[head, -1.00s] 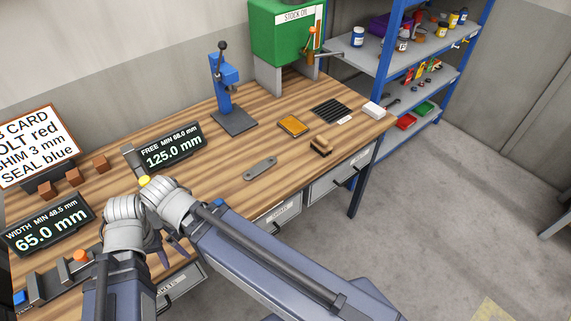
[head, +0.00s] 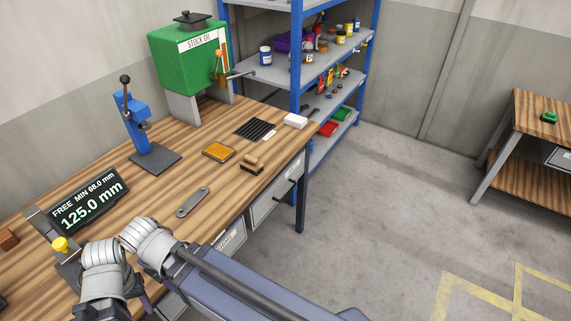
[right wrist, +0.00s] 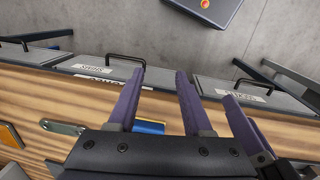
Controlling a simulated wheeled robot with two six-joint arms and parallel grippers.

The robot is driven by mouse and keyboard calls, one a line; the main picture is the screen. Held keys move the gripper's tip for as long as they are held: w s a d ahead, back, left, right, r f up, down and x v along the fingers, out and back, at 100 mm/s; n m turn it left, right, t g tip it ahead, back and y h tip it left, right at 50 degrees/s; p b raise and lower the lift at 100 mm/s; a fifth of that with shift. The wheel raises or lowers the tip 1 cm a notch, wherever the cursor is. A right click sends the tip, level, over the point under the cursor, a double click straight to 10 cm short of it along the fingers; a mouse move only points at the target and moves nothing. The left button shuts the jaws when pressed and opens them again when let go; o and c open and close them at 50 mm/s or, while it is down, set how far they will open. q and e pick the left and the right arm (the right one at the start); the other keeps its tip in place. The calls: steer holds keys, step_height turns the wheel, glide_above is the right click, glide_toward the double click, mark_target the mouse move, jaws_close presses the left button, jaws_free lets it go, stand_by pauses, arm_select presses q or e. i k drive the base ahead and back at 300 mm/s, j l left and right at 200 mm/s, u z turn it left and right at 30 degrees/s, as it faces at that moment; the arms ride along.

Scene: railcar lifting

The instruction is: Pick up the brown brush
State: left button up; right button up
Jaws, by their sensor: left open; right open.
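The brown brush (head: 251,164) lies on the wooden bench near its front right edge, with a brown handle on top and a dark lower part. Nothing covers it in the head view, and I do not see it in the right wrist view. My left gripper (head: 147,303) shows only partly, as purple finger parts low in the head view, open and far from the brush. My right gripper (right wrist: 160,72) is open, with two purple fingers apart and nothing between the tips, over the drawer fronts. Another purple finger shows beside it.
Near the brush are an orange pad (head: 218,152), a black ribbed mat (head: 256,129), a white block (head: 295,121) and a grey link plate (head: 192,202). A blue press (head: 135,125) stands behind. Drawer handles (head: 284,193) jut from the bench front.

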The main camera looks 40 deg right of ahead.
mark_target(249, 163)
steer(key=z, duration=1.15)
